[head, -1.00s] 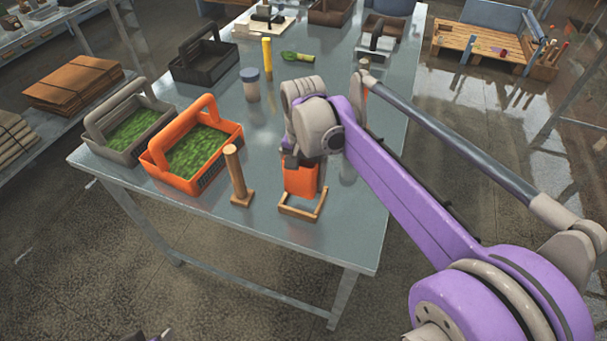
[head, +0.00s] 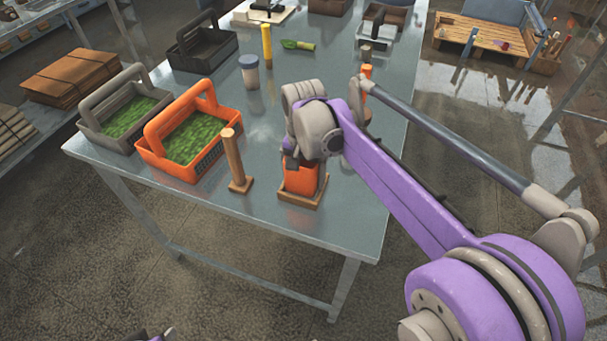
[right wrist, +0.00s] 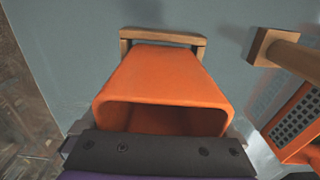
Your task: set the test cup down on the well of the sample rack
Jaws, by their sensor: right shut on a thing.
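The test cup is an orange, open-topped, tapered cup (head: 299,180). My right gripper (head: 303,163) is shut on its upper part. The cup is upright, with its lower end at the square wooden frame of the sample rack (head: 298,203), near the table's front edge. In the right wrist view the cup (right wrist: 165,75) opens toward the camera, and the wooden frame (right wrist: 163,38) shows around its far end. Whether the cup's bottom touches the rack is hidden. A purple and grey bit of my left arm shows at the bottom edge; its fingers cannot be made out.
A wooden post on a square base (head: 236,160) stands just left of the rack. Orange (head: 190,178) and grey (head: 92,135) carriers with green contents stand further left. A lidded jar (head: 250,72) and a yellow cylinder (head: 267,45) stand behind. The table right of the rack is clear.

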